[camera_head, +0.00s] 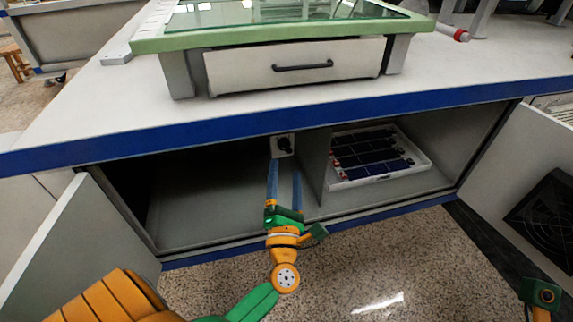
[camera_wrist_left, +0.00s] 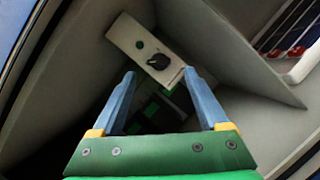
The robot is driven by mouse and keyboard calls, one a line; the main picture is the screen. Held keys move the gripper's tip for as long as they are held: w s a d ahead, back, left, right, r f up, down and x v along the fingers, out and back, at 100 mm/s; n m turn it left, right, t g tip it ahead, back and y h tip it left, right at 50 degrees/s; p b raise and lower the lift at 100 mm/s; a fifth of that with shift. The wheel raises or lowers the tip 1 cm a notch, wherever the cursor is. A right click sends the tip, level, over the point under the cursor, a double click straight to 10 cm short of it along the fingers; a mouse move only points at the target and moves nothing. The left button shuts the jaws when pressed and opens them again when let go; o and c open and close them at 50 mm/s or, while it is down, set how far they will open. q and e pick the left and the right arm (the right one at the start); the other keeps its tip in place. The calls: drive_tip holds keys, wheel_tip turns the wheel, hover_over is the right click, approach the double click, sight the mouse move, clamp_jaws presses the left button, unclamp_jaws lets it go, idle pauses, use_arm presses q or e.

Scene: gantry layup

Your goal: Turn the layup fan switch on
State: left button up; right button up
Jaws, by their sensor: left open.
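The fan switch (camera_head: 283,146) is a small pale plate with a black rotary knob, set inside the open cabinet under the table, near the divider. Contact cannot be told.
A white tray of dark blue panels (camera_head: 375,157) sits in the right compartment, beyond the divider (camera_head: 316,157). Open cabinet doors stand at left (camera_head: 80,245) and right (camera_head: 525,170). The blue table edge (camera_head: 200,137) runs above the opening. The left compartment floor is clear.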

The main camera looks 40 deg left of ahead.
sight(287, 150)
use_arm(q)
drive_tip(key=x, duration=0.6)
drive_tip(key=shift+w+a+r+b, duration=0.1)
drive_tip(key=shift+w+a+b, duration=0.05)
drive_tip(key=shift+b, duration=0.2)
clamp_jaws()
